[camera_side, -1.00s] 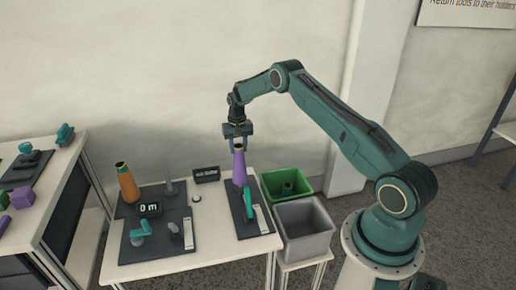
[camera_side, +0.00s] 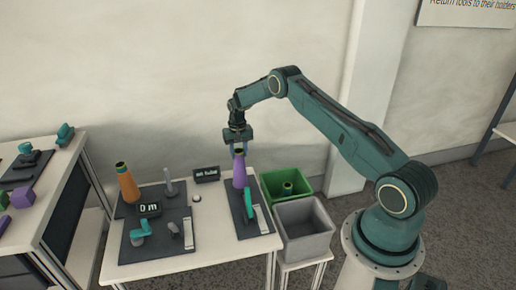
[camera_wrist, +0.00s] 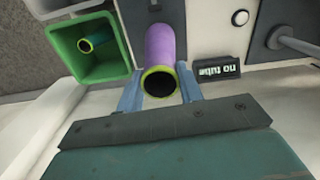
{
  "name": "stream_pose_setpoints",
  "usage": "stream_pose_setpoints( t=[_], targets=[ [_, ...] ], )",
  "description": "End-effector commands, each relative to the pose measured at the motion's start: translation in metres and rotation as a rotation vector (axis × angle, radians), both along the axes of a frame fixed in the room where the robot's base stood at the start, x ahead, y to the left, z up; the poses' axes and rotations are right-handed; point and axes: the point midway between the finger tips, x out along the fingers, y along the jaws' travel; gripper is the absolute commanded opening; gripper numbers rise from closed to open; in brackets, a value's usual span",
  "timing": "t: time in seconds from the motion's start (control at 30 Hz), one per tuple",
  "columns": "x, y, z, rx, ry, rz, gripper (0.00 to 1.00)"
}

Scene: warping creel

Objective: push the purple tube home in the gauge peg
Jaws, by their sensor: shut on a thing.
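The purple tube (camera_side: 239,172) stands upright over the dark plate at the right part of the table. In the wrist view the purple tube (camera_wrist: 160,45) shows a yellow-green rim around a dark open end facing the camera. My gripper (camera_side: 238,148) is shut on the tube near its upper end, with one blue-grey finger on each side of it in the wrist view (camera_wrist: 159,80). The gauge peg is hidden by the tube, so I cannot tell how far down the tube sits. A small display (camera_wrist: 215,70) reads "no tube".
An orange tube (camera_side: 127,184) and a grey peg (camera_side: 168,184) stand on the left plate. A green bin (camera_side: 271,183) and a grey bin (camera_side: 304,244) stand right of the table.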

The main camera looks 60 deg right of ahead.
Motion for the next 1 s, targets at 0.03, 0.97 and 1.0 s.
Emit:
stream_pose_setpoints(
  t=[0.03, 0.97, 1.0],
  targets=[
    [0.0, 0.0, -0.0024, 0.0, 0.0, 0.0, 0.18],
    [0.0, 0.0, -0.01, 0.0, 0.0, 0.0, 0.62],
    [0.0, 0.0, -0.0099, 0.0, 0.0, 0.0, 0.62]
  ],
)
